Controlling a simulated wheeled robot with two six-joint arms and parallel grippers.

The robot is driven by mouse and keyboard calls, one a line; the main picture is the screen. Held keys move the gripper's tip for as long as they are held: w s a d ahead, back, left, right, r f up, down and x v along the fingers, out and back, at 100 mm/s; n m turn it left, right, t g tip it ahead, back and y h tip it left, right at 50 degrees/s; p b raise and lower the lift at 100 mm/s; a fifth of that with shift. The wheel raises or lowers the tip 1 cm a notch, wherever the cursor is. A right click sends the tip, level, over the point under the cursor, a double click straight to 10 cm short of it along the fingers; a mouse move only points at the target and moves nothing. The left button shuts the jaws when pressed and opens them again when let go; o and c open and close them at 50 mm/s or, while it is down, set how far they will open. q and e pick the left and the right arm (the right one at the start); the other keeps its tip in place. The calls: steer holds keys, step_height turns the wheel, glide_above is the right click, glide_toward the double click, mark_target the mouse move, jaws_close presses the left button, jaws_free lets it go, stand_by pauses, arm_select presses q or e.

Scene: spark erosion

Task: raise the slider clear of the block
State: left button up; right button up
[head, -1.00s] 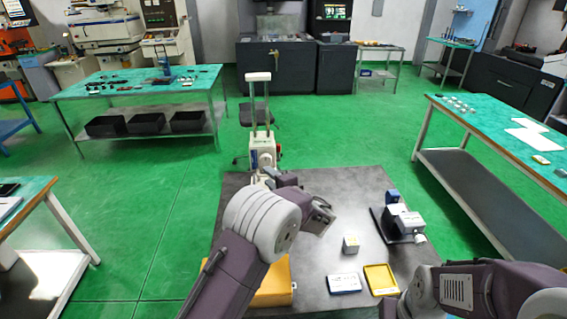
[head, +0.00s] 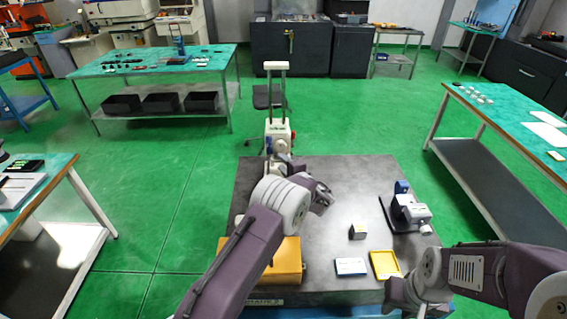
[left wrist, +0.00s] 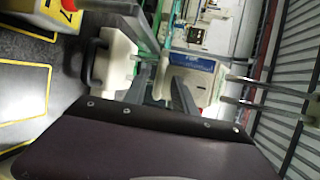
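A twin-column stand (head: 277,90) with a pale top bar stands at the table's far left. A white housing with a red knob, which looks like the slider (head: 277,133), sits low on the columns. Its blue-labelled body (left wrist: 197,78) shows in the left wrist view. My left gripper (left wrist: 161,82) is close in front of it, fingers apart; contact is unclear. A small dark block (head: 358,232) sits mid-table, apart from the stand; anything under the slider is hidden. My right gripper (head: 405,297) is at the front right edge, fingers unclear.
A yellow box (head: 283,262) lies at front left. A white card (head: 351,267) and yellow tray (head: 384,264) lie at the front. A black-based device (head: 408,212) stands at right.

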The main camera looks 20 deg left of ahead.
arm_select(q)
steer(key=shift+d, duration=0.1)
steer(key=shift+w+f, duration=0.1)
jaws_close()
steer(key=shift+f, duration=0.1)
stand_by(1.0)
